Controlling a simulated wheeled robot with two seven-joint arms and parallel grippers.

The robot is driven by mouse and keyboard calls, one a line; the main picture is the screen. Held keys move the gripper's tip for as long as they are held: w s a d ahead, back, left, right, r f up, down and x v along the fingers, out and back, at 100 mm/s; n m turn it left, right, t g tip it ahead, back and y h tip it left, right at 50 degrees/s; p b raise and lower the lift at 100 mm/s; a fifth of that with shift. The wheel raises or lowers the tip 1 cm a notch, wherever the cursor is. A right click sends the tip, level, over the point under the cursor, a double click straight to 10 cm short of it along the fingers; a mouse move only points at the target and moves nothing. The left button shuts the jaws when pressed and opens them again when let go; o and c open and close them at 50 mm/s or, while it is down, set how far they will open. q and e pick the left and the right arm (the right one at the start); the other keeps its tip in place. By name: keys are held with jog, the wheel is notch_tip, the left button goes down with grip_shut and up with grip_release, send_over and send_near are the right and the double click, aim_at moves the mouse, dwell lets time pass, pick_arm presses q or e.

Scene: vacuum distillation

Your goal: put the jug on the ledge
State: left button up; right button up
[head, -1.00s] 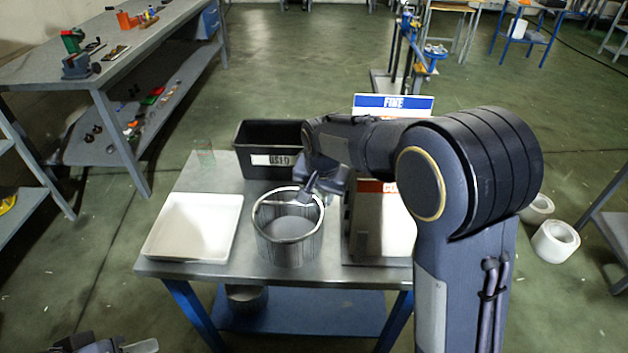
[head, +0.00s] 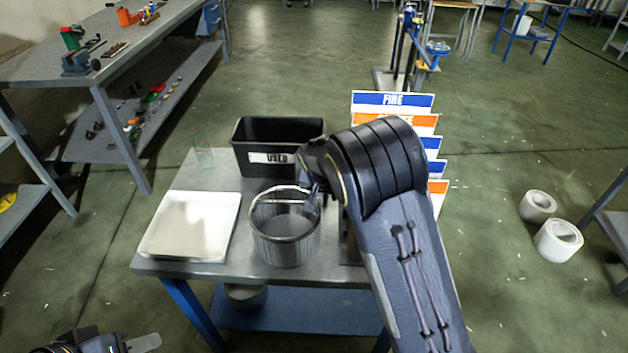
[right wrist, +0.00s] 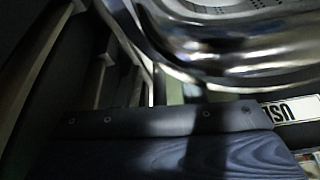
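No jug can be made out for certain. A small clear glass vessel (head: 203,157) stands at the back left of the metal table and may be it. A round wire-mesh basket (head: 285,245) with a shiny rim stands mid-table. My right gripper (head: 312,192) is at the basket's right rim, mostly hidden behind my own arm; whether it grips the rim cannot be told. Shiny curved metal (right wrist: 230,50) fills the top of the right wrist view. My left gripper (head: 115,343) is low at the left, off the table, fingers apart and empty. I cannot identify the ledge.
A white tray (head: 158,246) lies left of the basket. A black bin marked USED (head: 250,140) stands behind it. Coloured sign boards (head: 420,121) rise behind my right arm. A blue lower shelf (head: 310,312) is under the table. White rolls (head: 557,241) lie on the floor at right.

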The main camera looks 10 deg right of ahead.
jog(key=shift+c, duration=0.2)
grip_shut()
